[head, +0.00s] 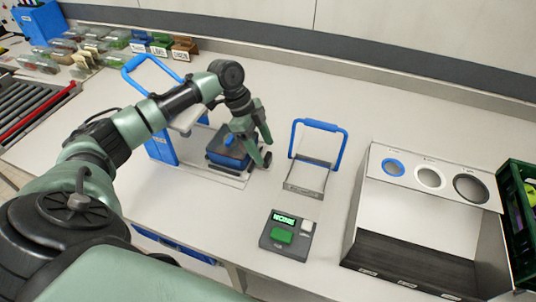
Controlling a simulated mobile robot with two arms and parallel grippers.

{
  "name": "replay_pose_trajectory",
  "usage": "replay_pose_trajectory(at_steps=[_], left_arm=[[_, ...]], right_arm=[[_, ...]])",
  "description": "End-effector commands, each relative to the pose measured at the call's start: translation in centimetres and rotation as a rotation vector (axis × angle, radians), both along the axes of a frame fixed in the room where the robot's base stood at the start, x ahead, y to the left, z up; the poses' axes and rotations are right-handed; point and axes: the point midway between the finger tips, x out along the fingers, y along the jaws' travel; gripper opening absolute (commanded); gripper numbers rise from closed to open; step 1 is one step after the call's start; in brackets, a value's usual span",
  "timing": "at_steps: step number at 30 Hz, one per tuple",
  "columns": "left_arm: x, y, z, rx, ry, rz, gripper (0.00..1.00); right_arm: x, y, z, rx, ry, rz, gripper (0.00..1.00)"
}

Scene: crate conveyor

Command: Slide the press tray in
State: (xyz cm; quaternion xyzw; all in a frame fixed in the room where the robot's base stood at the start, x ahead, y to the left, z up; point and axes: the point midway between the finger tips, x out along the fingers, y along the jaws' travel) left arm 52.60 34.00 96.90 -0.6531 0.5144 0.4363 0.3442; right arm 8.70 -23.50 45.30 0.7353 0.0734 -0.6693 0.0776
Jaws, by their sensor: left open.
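The press with a blue lever frame (140,62) and a blue side body (160,148) stands left of centre, partly hidden behind my left arm. The press tray (222,160), dark with blue on top, sits at the press's right side over a pale base plate (205,174). My left gripper (255,158) reaches down at the tray's right side, its fingers apart. One finger overlaps the tray in the picture; I cannot tell if it touches. My right gripper is not in view.
A white box with three round holes (430,215) and a green crate (507,178) are at right. A roller conveyor (30,105) and labelled bins (160,48) are left.

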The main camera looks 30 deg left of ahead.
Motion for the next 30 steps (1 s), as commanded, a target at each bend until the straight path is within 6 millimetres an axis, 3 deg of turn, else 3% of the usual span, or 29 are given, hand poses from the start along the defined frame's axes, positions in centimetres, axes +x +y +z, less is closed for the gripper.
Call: replay_pose_trajectory(at_steps=[9, 18, 25, 30], left_arm=[[0.3, -1.4, -3.4, 0.000, 0.001, 0.000, 0.62], [0.4, -1.5, -3.7, 0.000, -0.001, -0.001, 0.62], [0.4, -1.5, -3.7, 0.000, -0.001, -0.001, 0.00], [0.3, -1.4, -3.7, 0.000, -0.001, -0.001, 0.00]], right_arm=[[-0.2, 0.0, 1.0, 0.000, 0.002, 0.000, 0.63], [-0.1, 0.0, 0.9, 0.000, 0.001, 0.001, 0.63], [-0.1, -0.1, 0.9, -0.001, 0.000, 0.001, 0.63], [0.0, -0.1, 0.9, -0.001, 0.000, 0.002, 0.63]])
